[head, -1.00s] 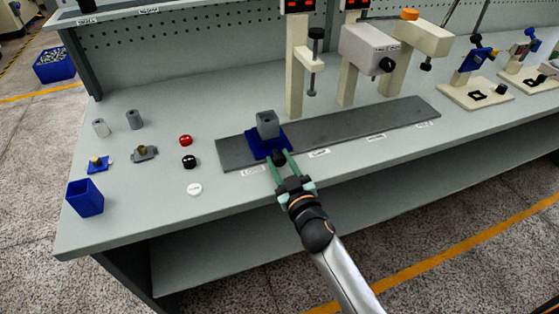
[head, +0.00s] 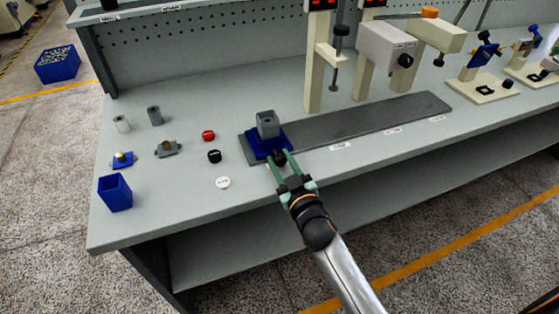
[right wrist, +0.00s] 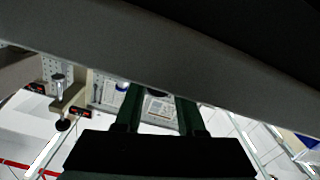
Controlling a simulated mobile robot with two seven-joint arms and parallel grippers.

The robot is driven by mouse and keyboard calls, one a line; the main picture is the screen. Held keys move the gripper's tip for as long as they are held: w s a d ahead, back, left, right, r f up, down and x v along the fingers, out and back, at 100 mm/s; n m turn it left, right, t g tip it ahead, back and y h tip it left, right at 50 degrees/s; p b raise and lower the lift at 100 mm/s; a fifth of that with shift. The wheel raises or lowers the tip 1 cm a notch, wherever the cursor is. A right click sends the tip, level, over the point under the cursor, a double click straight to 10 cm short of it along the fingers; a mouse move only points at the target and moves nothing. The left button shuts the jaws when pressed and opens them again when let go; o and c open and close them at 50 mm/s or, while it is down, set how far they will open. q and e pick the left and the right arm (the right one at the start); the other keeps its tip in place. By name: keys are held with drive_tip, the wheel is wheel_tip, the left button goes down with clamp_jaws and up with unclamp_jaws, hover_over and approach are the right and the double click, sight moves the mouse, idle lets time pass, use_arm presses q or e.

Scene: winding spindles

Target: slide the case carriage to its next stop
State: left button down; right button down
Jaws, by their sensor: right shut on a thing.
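The case carriage (head: 253,147) is a blue block on a long grey rail (head: 370,122), close to the rail's left end. A grey case (head: 268,124) with a hole in its top sits upright on it. My right gripper (head: 279,161) reaches in from the front, its green fingers shut on the black knob (head: 280,157) at the carriage's front. In the right wrist view the fingers (right wrist: 160,112) show below a dark bar; the knob cannot be made out there. My left gripper is not in view.
The rail is bare right of the carriage, with labels along its front edge. A press stand (head: 313,80) and a grey-headed machine (head: 388,45) stand behind it. Red (head: 208,135), black (head: 214,156) and white (head: 223,183) round pieces and a blue bin (head: 115,193) lie left.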

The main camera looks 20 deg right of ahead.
drive_tip(key=shift+a+r, duration=0.1)
drive_tip(key=shift+a, duration=0.15)
drive_tip(key=c, duration=0.5)
unclamp_jaws()
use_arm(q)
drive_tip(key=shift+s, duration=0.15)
